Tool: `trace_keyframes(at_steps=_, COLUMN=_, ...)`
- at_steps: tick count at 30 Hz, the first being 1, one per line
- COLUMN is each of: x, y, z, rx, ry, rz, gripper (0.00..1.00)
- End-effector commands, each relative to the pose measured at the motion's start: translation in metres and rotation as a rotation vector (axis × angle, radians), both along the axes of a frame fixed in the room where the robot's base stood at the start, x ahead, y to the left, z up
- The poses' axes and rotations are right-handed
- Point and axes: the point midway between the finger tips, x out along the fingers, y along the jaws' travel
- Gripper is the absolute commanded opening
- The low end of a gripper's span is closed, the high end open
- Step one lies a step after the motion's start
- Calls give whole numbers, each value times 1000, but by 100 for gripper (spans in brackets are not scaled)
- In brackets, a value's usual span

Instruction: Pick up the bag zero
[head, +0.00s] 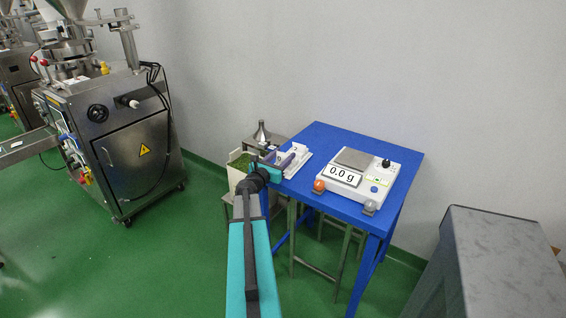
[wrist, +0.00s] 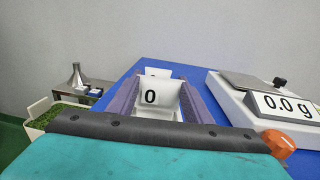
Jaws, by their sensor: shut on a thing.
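The bag zero (wrist: 160,96) is a white packet with a black 0 on it. In the wrist view it stands between the two purple-grey fingers of my gripper (wrist: 157,99), which is shut on it. In the head view my gripper (head: 283,162) is at the left side of the blue table (head: 330,137). The bag is too small there to make out clearly. Another white piece (wrist: 158,72) shows just behind the bag in the wrist view; I cannot tell what it is.
A white scale (head: 362,178) reading 0.0 g stands on the table to the right, with an orange knob (head: 319,185) at its front. A box of green leaves (head: 240,163) and a metal funnel (head: 262,134) stand left of the table. A grey cabinet (head: 500,260) is at the right.

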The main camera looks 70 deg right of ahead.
Motion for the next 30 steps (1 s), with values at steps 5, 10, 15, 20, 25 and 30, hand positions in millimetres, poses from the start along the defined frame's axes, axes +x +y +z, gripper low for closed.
trace_keyframes(at_steps=5, x=-15, y=16, z=4, rx=0, ry=0, rz=-1, gripper=25)
trace_keyframes(at_steps=10, x=-30, y=31, z=6, rx=0, ry=0, rz=-1, gripper=25)
trace_keyframes(at_steps=15, x=-46, y=46, z=8, rx=0, ry=0, rz=-1, gripper=25)
trace_keyframes(at_steps=20, x=-59, y=59, z=10, rx=0, ry=1, rz=-2, gripper=25)
trace_keyframes(at_steps=25, x=-70, y=70, z=11, rx=0, ry=1, rz=0, gripper=25)
trace_keyframes(at_steps=30, x=-78, y=78, z=16, rx=0, ry=1, rz=-1, gripper=25)
